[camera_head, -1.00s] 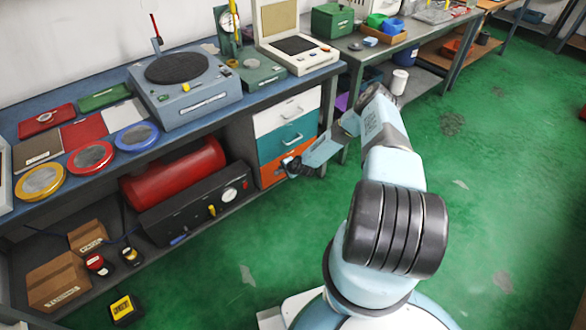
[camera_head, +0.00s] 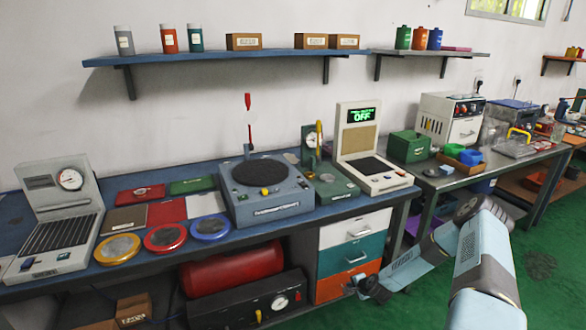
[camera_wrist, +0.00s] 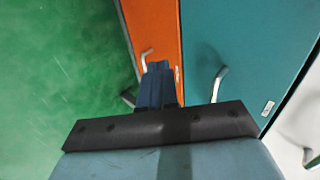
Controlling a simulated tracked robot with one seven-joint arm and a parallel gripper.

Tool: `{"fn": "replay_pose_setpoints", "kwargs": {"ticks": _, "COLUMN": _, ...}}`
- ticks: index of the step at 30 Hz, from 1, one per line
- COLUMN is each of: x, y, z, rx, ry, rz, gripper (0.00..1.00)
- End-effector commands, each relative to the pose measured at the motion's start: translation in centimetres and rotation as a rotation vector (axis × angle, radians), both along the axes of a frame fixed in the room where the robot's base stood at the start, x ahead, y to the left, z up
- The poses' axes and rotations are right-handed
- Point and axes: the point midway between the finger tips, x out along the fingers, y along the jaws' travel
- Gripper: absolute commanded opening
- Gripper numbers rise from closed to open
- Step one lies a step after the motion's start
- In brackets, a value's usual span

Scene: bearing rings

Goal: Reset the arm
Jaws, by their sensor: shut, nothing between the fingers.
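My arm (camera_head: 480,255) reaches in from the lower right in the head view and bends down to the left. My gripper (camera_head: 362,285) is at its end, in front of the orange bottom drawer (camera_head: 328,288) of the bench cabinet. In the wrist view, my gripper (camera_wrist: 155,75) shows its two dark blue fingers closed together with nothing between them. The orange drawer (camera_wrist: 152,25) and the teal drawer (camera_wrist: 245,50) with their metal handles lie beyond the fingers. I cannot tell how far the fingertips are from the orange drawer's handle.
The blue bench (camera_head: 30,235) carries a turntable machine (camera_head: 265,205), yellow, red and blue rings, and a beige console (camera_head: 372,165). A wall shelf (camera_head: 230,55) hangs above. A grey side table (camera_head: 470,178) stands behind my arm. Green floor (camera_head: 540,280) is open at right.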

Motion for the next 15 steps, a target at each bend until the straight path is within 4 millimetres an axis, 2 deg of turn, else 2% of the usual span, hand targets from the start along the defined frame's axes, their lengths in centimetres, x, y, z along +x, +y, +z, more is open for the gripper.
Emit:
{"fn": "replay_pose_setpoints", "kwargs": {"ticks": 6, "x": 1.6, "y": -0.9, "z": 5.8, "rx": -0.102, "ry": 0.012, "rz": 0.123, "gripper": 0.0}}
{"fn": "replay_pose_setpoints", "kwargs": {"ticks": 15, "x": 2.7, "y": -1.7, "z": 14.5, "rx": -0.252, "ry": 0.041, "rz": 0.282, "gripper": 0.0}}
